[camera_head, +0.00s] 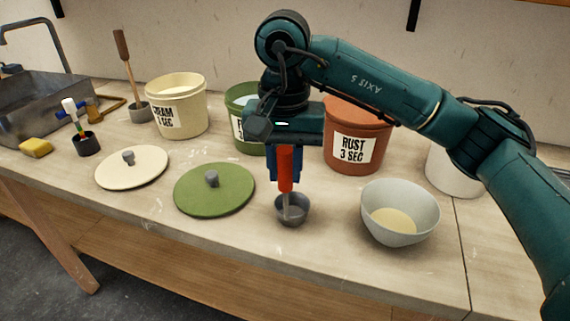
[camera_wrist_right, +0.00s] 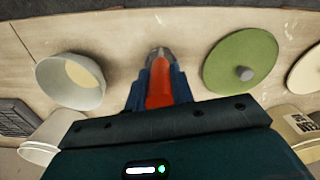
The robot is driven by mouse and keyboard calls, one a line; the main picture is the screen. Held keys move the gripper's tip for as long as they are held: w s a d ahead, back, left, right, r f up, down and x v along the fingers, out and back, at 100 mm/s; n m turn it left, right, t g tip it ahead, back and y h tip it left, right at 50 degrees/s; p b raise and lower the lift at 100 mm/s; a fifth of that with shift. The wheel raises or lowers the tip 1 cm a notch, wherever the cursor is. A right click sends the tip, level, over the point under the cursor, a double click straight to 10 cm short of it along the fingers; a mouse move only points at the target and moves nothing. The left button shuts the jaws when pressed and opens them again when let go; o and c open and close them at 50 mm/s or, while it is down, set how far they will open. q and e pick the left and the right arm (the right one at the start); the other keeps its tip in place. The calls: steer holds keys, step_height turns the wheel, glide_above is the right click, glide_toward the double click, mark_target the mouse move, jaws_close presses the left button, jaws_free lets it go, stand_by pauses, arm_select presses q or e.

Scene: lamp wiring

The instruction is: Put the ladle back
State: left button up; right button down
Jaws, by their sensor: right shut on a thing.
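The ladle has a red handle (camera_head: 285,168) and a thin grey shaft. It is upright, and the shaft runs down into a small grey cup (camera_head: 292,210) at the table front. I cannot tell whether this cup is the ladle's own bowl or a separate holder, or whether it touches the table. My right gripper (camera_head: 286,165) points down and is shut on the red handle. The wrist view shows the red handle (camera_wrist_right: 160,88) between the blue fingers, with the cup (camera_wrist_right: 160,53) beyond. My left gripper is out of view.
A grey bowl (camera_head: 400,212) with pale contents stands right of the cup; a green lid (camera_head: 215,190) and a cream lid (camera_head: 130,168) lie left. Behind are a cream bucket (camera_head: 178,105), green bucket (camera_head: 236,98) and rust bucket (camera_head: 357,142). A brown-handled tool (camera_head: 123,60) stands at back left.

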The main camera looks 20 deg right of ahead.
steer(key=shift+f, duration=0.15)
steer(key=c, duration=1.2)
jaws_free()
steer(key=shift+r, duration=0.35)
step_height(320, 180, up, 11)
steer(key=shift+a+f+p, duration=0.1)
steer(key=shift+p, duration=0.65)
steer(key=shift+r, duration=0.45)
steer(key=shift+s, duration=0.1)
